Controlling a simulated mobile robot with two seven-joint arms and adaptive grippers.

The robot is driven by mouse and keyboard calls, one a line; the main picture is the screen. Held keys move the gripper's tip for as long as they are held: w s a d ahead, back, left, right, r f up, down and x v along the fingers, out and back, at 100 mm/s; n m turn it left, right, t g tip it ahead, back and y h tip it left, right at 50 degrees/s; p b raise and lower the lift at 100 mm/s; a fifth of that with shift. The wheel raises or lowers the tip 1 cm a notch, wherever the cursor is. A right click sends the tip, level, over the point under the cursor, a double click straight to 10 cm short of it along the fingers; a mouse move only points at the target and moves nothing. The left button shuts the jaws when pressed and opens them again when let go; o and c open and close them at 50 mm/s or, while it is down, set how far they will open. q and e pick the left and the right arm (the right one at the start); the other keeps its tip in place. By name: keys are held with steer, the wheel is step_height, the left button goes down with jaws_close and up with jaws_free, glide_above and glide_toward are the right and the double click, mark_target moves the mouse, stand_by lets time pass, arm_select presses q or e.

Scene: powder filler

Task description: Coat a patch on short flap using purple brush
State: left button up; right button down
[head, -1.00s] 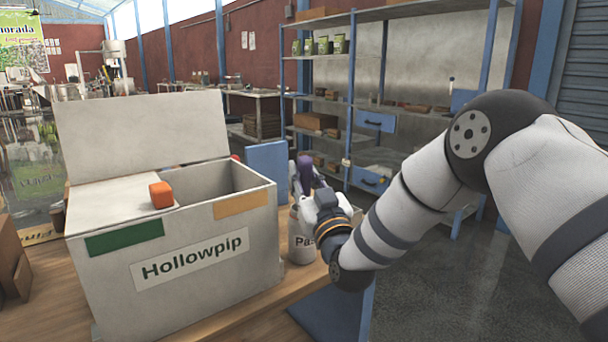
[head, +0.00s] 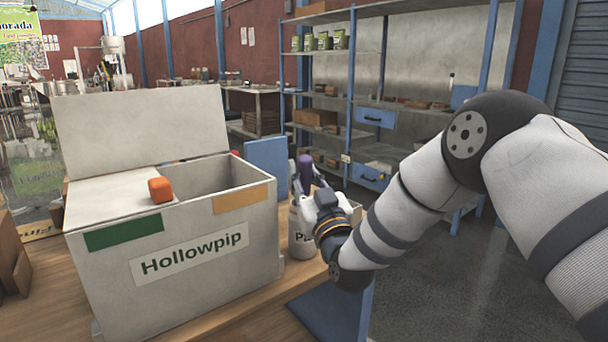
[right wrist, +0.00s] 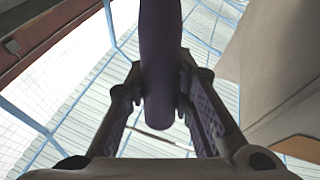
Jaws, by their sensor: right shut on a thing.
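The purple brush (head: 305,168) is held upright in my right gripper (head: 303,184), which is shut on its handle. In the right wrist view the handle (right wrist: 160,50) stands between the two fingers; its bristles do not show. A white pot (head: 299,238) with a partly covered label stands by the right gripper; I cannot tell whether the brush touches it. The grey-white Hollowpip box (head: 200,285) is to the left of the gripper. A tall flap (head: 140,125) stands raised at its back, and a flat flap (head: 105,205) covers its left part. My left gripper is out of view.
An orange block (head: 161,190) rests on the flat flap. A blue panel (head: 267,168) stands behind the box's right side. Brown blocks (head: 10,260) sit at the table's left. The wooden table (head: 265,310) has a narrow clear strip in front of the box.

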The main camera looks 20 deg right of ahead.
mark_target(304, 157)
steer(key=shift+f, duration=0.1)
step_height(304, 157, up, 7)
steer(key=shift+r+p, duration=0.2)
steer(key=shift+p, duration=1)
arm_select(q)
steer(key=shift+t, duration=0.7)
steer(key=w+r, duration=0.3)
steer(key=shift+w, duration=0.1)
arm_select(e)
steer(key=shift+f, duration=0.1)
steer(key=shift+f, duration=0.1)
